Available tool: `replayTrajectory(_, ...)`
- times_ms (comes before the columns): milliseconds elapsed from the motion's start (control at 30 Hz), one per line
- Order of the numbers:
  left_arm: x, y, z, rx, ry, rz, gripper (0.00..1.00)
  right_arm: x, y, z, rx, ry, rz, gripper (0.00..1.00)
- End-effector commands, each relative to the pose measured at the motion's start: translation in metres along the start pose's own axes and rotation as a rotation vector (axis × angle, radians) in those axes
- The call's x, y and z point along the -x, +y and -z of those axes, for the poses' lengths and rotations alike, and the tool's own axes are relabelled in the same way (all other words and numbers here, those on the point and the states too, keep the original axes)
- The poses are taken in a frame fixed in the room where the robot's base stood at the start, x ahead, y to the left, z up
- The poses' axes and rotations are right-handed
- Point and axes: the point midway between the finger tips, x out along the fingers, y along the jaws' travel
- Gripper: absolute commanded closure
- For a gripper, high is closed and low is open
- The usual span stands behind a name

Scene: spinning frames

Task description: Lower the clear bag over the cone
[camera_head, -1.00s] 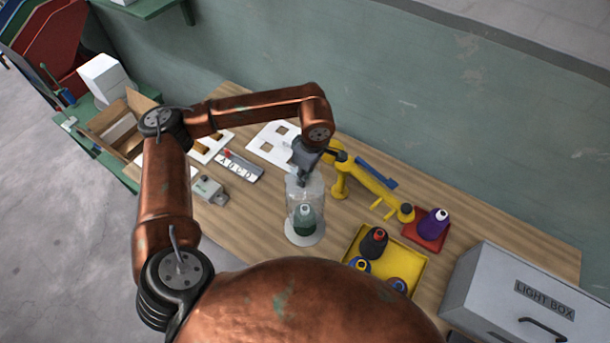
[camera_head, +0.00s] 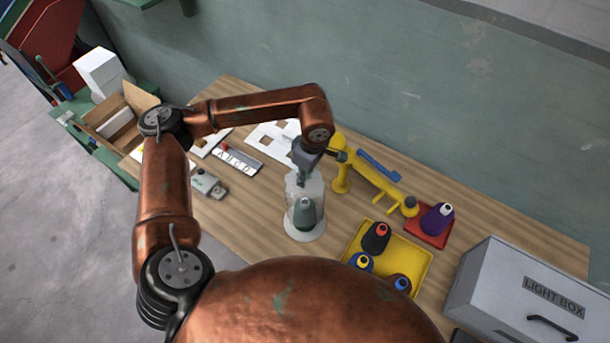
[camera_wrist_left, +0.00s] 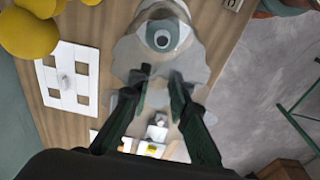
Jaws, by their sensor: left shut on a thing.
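The clear bag (camera_head: 294,184) hangs from my left gripper (camera_head: 303,178) at the middle of the table. A dark grey-green cone (camera_head: 305,214) with a pale tip stands upright on a round white base (camera_head: 307,236). In the head view the bag is around at least the upper part of the cone; its lower edge is hard to make out. In the left wrist view the cone (camera_wrist_left: 162,37) shows through the crumpled bag (camera_wrist_left: 130,50), beyond the fingertips (camera_wrist_left: 162,84). The gripper is shut on the bag's top. My right gripper is not in view.
A yellow tray (camera_head: 427,266) with several thread cones is at the right, near a red tray with a purple cone (camera_head: 437,218). A yellow fixture (camera_head: 372,182) stands close behind my gripper. A grey light box (camera_head: 520,290) is at the far right. A small grey device (camera_head: 208,185) lies left.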

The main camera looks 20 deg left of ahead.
Motion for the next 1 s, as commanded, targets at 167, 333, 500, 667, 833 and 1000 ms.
replayTrajectory(167,-0.001,0.000,0.000,0.000,0.000,-0.001,0.99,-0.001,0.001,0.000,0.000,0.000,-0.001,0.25)
replayTrajectory(333,-0.001,0.000,0.000,0.000,0.000,-0.001,0.99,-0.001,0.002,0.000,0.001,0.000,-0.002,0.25)
replayTrajectory(500,-0.006,0.000,-0.001,0.000,0.000,0.000,0.99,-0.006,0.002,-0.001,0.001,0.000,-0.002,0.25)
replayTrajectory(667,-0.015,0.000,-0.002,0.000,0.000,0.000,0.99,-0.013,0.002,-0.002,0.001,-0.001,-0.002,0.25)
replayTrajectory(833,-0.023,0.000,-0.003,0.000,0.000,0.000,0.99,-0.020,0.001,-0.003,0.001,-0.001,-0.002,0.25)
replayTrajectory(1000,-0.031,0.000,-0.004,0.000,0.000,0.000,0.99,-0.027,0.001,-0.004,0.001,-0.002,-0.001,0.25)
